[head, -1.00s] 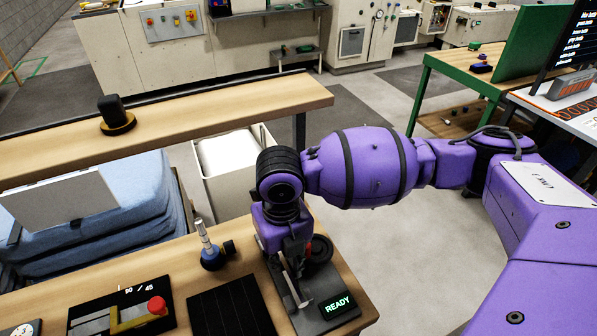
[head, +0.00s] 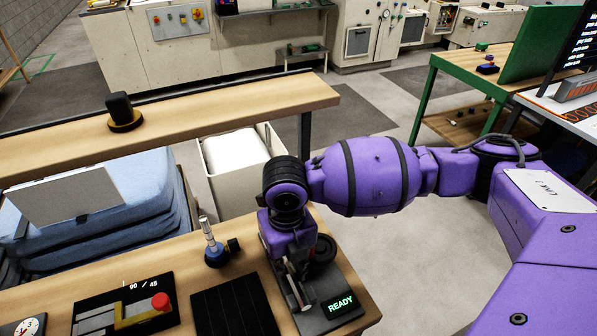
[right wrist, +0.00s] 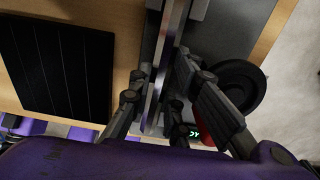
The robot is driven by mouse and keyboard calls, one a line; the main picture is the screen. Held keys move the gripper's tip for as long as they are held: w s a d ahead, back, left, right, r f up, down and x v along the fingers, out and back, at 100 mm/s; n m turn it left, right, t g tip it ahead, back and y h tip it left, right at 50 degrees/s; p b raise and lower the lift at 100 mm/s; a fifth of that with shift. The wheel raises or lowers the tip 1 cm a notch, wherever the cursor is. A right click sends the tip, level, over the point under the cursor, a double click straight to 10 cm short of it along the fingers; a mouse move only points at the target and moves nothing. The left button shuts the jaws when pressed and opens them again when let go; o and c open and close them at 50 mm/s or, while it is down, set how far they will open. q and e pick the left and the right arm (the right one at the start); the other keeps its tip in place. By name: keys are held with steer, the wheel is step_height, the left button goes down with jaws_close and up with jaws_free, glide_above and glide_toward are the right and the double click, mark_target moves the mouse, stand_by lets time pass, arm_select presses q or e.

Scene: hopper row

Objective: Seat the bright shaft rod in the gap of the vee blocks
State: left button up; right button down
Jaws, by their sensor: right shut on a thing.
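My right gripper (head: 294,284) is over the dark fixture (head: 318,322) with the READY display, at the right end of the near bench. In the right wrist view the fingers of my right gripper (right wrist: 166,82) are shut on the bright shaft rod (right wrist: 163,62), which runs lengthwise between them. The rod lies along the fixture, and I cannot tell whether it touches it. The vee blocks and their gap cannot be made out clearly behind the gripper and rod. My left gripper is not in view.
A dark round knob (right wrist: 236,86) stands close beside the right finger. A blue-based upright tool (head: 215,247), a black ribbed mat (head: 235,308) and a gauge plate with a red knob (head: 160,302) are on the bench to the left. A bin (head: 212,172) stands behind.

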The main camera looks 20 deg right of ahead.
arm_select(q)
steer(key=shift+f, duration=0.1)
arm_select(e)
steer(key=shift+f, duration=0.35)
steer(key=shift+w, duration=0.1)
steer(key=c, duration=1.6)
jaws_free()
steer(key=shift+o, duration=0.2)
steer(key=shift+r+p, duration=0.85)
steer(key=shift+r, duration=0.75)
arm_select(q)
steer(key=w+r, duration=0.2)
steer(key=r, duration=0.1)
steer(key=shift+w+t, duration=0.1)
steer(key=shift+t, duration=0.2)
arm_select(e)
steer(key=shift+f, duration=0.1)
step_height(320, 180, up, 12)
